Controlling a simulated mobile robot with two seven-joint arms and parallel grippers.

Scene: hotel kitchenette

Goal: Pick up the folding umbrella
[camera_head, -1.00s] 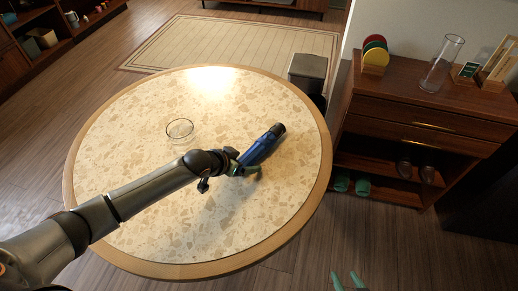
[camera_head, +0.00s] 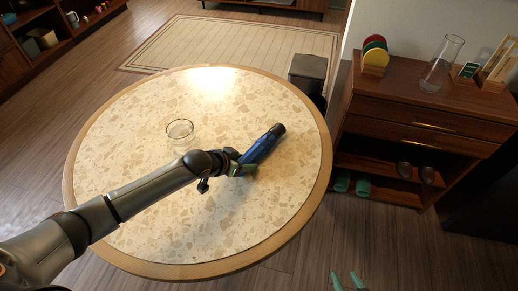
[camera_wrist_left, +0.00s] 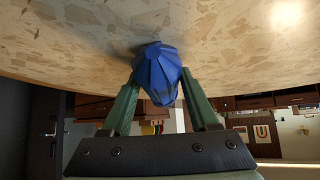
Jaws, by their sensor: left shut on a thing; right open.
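The folding umbrella (camera_head: 262,145) is blue with a dark handle end, over the right part of the round table. My left gripper (camera_head: 243,169) is shut on the near end of the umbrella. In the left wrist view the umbrella (camera_wrist_left: 160,72) sits between the two green fingers of my left gripper (camera_wrist_left: 158,95), with the table top close by. I cannot tell whether the umbrella touches the table. My right gripper (camera_head: 347,282) shows only its green fingertips at the bottom edge of the head view, open and empty.
The round stone-topped table (camera_head: 130,130) has a glass dish (camera_head: 180,129) left of the umbrella. A grey bin (camera_head: 308,72) stands behind the table. A wooden cabinet (camera_head: 425,120) at right holds a glass cylinder (camera_head: 441,64) and coloured discs (camera_head: 375,54). The table's front is clear.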

